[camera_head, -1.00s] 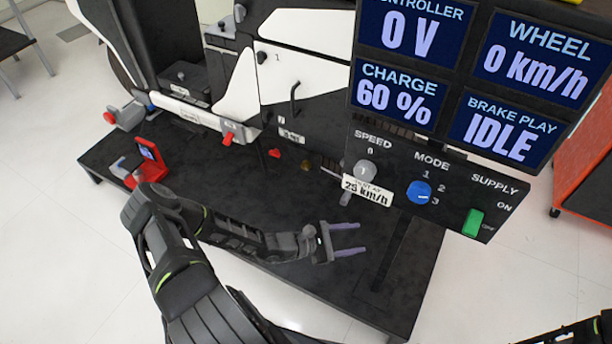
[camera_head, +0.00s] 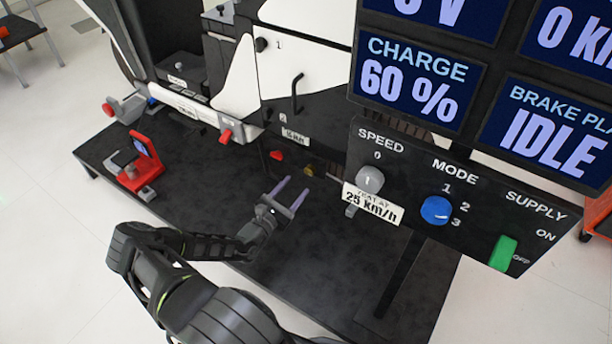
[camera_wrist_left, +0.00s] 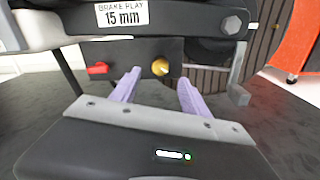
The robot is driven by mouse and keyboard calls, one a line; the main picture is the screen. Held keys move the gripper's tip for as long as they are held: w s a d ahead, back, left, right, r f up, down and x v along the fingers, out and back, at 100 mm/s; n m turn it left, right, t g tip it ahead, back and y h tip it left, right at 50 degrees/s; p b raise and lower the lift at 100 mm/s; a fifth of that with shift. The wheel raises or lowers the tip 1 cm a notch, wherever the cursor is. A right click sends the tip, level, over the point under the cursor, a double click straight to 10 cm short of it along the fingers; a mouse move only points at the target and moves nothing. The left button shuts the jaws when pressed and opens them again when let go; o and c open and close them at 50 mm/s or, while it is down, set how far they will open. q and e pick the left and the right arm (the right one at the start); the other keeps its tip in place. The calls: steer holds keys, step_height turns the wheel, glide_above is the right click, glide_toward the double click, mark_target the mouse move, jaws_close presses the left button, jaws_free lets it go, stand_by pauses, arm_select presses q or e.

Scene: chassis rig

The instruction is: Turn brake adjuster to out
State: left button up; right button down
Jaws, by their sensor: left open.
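A small brass-coloured knob (camera_head: 308,170), which looks like the brake adjuster, sits low under the chassis's near side. In the left wrist view the knob (camera_wrist_left: 160,67) shows between and beyond my fingertips, below a plate reading "BRAKE PLAY 15 mm" (camera_wrist_left: 122,14). My left gripper (camera_head: 293,187) is open, its two lilac fingers pointing at the knob from the near side. The fingers also show in the left wrist view (camera_wrist_left: 158,80), apart and empty. No contact with the knob is seen. My right gripper is out of view.
A red part (camera_wrist_left: 97,68) sits left of the knob, and a grey bracket (camera_wrist_left: 238,80) hangs to the right. A control panel (camera_head: 455,200) with knobs and a screen reading brake play "IDLE" stands at right. A red stand (camera_head: 140,165) is at left on the dark platform.

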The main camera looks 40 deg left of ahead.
mark_target(308, 172)
arm_select(q)
steer(key=w, duration=0.2)
steer(key=w+b, duration=0.1)
steer(key=w, duration=0.1)
steer(key=w+b, duration=0.1)
steer(key=w, duration=0.1)
steer(key=shift+a+f, duration=0.15)
steer(key=shift+a, duration=0.15)
steer(key=shift+w, duration=0.55)
jaws_close()
